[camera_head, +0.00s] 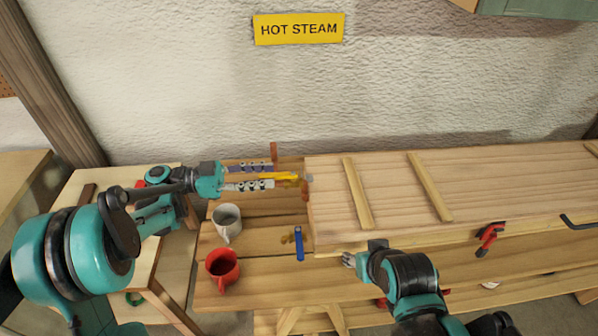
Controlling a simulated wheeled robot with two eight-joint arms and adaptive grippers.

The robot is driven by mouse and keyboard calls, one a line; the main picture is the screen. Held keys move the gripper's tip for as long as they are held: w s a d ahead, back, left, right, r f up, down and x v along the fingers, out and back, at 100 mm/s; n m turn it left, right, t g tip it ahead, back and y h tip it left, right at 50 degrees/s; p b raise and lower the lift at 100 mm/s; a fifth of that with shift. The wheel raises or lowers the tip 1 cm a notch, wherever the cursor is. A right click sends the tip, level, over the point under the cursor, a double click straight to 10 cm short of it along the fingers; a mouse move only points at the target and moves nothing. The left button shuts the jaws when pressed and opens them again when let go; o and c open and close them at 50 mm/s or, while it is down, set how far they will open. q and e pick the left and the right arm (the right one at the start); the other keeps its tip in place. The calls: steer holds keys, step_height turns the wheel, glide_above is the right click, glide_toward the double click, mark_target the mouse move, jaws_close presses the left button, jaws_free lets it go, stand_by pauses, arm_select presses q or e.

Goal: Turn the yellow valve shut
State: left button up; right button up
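The yellow valve (283,176) shows as a yellow handle at the left end of the long wooden box. My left gripper (262,176) reaches in from the left. Its two fingers are apart, one above and one below the near part of the handle in the picture. A gap shows between the fingers, and I see no firm grip on the handle. My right gripper (348,259) is low in front of the box, away from the valve. Its fingers are small and foreshortened, so its opening is unclear.
A long wooden box (390,190) with laths fills the right side. A grey mug (227,222), a red mug (222,266) and a blue object (299,243) are on the wooden bench. A "HOT STEAM" sign (299,28) hangs above.

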mark_target(291, 174)
arm_select(q)
steer(key=d, duration=0.7)
steer(key=shift+c, duration=0.3)
jaws_close()
